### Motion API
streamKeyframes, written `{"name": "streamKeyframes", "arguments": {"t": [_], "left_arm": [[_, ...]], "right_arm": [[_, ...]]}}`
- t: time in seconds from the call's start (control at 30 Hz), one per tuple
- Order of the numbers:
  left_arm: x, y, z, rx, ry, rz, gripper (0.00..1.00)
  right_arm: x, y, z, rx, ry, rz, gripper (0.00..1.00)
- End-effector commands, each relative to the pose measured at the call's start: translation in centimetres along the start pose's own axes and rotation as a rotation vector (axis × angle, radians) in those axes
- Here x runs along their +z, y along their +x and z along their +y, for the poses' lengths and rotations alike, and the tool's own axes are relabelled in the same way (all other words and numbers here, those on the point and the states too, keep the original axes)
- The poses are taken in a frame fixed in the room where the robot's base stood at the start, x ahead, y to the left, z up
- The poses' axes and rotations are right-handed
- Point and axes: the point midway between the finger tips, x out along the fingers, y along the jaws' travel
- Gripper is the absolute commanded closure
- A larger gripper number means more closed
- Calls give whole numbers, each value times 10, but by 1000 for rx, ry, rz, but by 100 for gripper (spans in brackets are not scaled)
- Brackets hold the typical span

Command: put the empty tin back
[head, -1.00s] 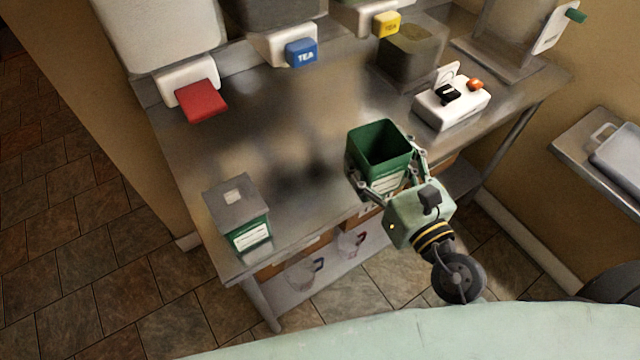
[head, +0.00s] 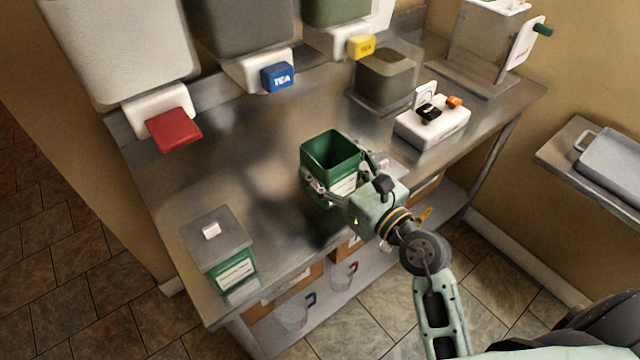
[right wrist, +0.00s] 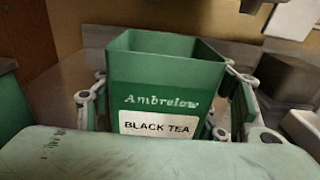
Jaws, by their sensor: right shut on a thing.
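The empty green tin (head: 343,187) is open at the top and looks empty inside. It is upright over the front part of the steel table (head: 275,175). My right gripper (head: 342,176) is shut around its sides. A second green tin (head: 236,276) with a grey lid stands at the table's front left corner. My left gripper is not in view.
Large dispensers with a red tap (head: 174,130), a blue tap (head: 278,77) and a yellow tap (head: 361,46) line the back. A white device (head: 433,127) and a square dark container (head: 385,80) stand to the right. Boxes and jugs sit on the lower shelf.

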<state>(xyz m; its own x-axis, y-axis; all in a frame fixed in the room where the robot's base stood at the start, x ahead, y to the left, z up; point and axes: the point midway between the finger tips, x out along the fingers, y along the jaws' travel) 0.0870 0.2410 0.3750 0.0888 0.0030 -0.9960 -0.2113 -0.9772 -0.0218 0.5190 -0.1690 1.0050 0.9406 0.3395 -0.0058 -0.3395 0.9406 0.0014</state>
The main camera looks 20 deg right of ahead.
Motion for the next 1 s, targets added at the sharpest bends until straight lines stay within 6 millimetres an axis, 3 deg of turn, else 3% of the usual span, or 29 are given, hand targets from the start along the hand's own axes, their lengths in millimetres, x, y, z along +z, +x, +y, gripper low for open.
{"name": "streamKeyframes", "arguments": {"t": [0.17,0.47,0.9,0.93,1.0], "left_arm": [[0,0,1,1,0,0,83],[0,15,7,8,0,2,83],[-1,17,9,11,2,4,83],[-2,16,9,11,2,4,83],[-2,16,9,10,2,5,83]], "right_arm": [[-11,6,17,-2,-1,-2,68],[-50,7,19,1,-2,0,68],[-56,7,19,-1,-2,-2,68],[-55,7,19,-1,-2,-1,32],[-55,7,19,-1,-2,-1,25]]}}
